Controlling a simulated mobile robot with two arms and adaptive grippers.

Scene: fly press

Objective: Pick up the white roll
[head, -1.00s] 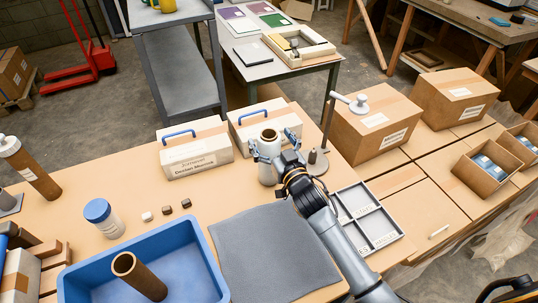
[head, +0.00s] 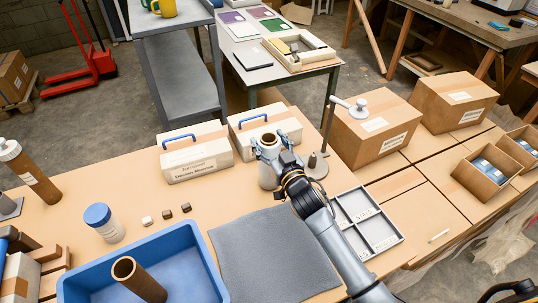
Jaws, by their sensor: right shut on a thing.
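The gripper hides some of the roll's right side. The roll appears to rest on the table still. My left gripper is not in view.
A metal stand (head: 317,163) with a tall rod is close on the right. A divided grey tray (head: 395,226) and a grey mat (head: 265,258) lie nearer. A blue bin (head: 190,245) holds a brown tube (head: 139,279). White boxes (head: 195,155) stand behind.

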